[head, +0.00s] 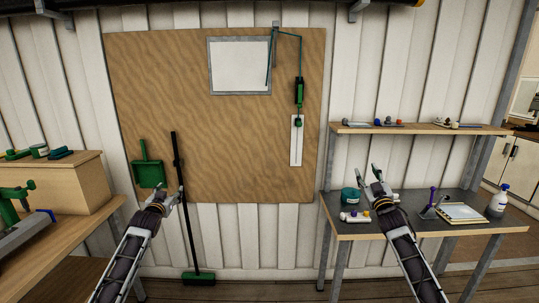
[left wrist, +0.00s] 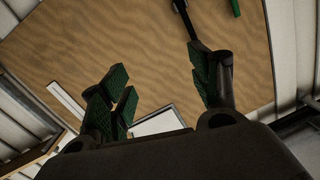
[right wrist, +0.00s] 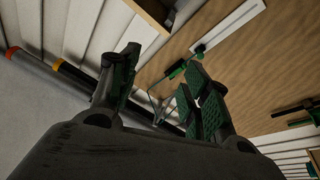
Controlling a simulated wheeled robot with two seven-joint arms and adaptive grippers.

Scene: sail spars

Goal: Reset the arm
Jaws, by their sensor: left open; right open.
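My left gripper (head: 168,194) is open and empty in the head view, raised in front of the lower part of the wooden wall board (head: 150,80). Its parted green-padded fingers (left wrist: 160,90) show in the left wrist view with nothing between them. My right gripper (head: 370,172) is open and raised, in line with the small bench at the right. Its fingers (right wrist: 160,92) are apart in the right wrist view, with no object held. Both forearms reach in from the bottom edge of the head view.
A green dustpan (head: 148,172) and a broom (head: 181,220) are near the left gripper. A green tool (head: 299,92) hangs on a line. The bench (head: 460,228) bears a teal jar (head: 349,196) and spray bottle (head: 498,202). A shelf (head: 350,129) is above; a wooden box (head: 60,180) stands left.

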